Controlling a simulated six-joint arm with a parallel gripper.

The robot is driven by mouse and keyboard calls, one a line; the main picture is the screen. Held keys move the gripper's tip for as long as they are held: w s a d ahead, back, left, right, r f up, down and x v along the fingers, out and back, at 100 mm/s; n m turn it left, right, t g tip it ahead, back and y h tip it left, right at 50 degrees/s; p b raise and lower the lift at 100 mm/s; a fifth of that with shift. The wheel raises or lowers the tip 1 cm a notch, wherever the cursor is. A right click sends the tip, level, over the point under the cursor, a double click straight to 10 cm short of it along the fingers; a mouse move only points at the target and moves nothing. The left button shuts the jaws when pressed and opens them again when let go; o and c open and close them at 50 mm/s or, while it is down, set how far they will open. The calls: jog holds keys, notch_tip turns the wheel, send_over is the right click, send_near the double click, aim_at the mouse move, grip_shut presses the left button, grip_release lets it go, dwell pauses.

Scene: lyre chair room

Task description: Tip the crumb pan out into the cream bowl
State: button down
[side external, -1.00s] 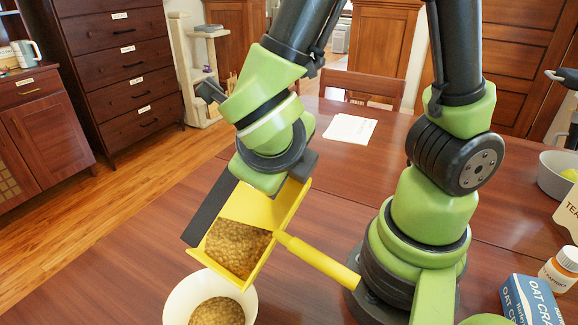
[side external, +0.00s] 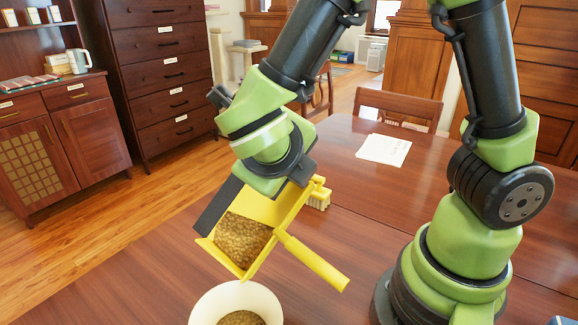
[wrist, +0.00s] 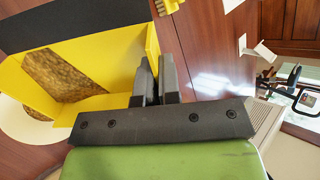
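The yellow crumb pan (side external: 268,207) hangs tilted in the air, its wide end low and to the left and its handle (side external: 312,262) pointing down to the right. Brown crumbs (side external: 240,240) lie in its low end; they also show in the wrist view (wrist: 60,78). The cream bowl (side external: 205,304) stands on the table just below that end, apart from it, with brown crumbs (side external: 241,318) inside. Its bottom is cut off by the frame. In the wrist view, my gripper (wrist: 155,78) is shut on the pan's yellow side wall. A dark strip (side external: 217,206) runs along the pan's other side.
A yellow brush (side external: 319,195) with pale bristles lies on the table behind the pan. White papers (side external: 384,150) lie farther back, before a wooden chair (side external: 398,104). The table is clear left of the bowl.

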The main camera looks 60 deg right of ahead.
jog(key=shift+s+a+r+t+h, duration=0.3)
jog(key=shift+s+a+r+h, duration=0.05)
jog(key=shift+a+r+h, duration=0.4)
jog(key=shift+s+a+r+t+h, duration=0.2)
jog(key=shift+a+r+h, duration=0.1)
jog(key=shift+a+h, duration=0.1)
jog(key=shift+s+a+r+t+h, duration=0.15)
jog(key=shift+a+r+t+h, duration=0.1)
jog(key=shift+a+h, duration=0.1)
jog(key=shift+s+a+r+t+h, duration=0.15)
jog(key=shift+s+a+r+h, duration=0.1)
jog(key=shift+a+h, duration=0.15)
jog(key=shift+s+a+r+t+h, duration=0.1)
jog(key=shift+s+a+r+h, duration=0.15)
jog(key=shift+a, duration=0.25)
jog(key=shift+w, duration=0.1)
jog(key=shift+s+a+r+t+h, duration=0.15)
jog(key=shift+s+a+h, duration=0.05)
jog(key=shift+a+h, duration=0.25)
jog(key=shift+s+a+r+t+h, duration=0.2)
jog(key=shift+a+h, duration=0.1)
jog(key=shift+a, duration=0.15)
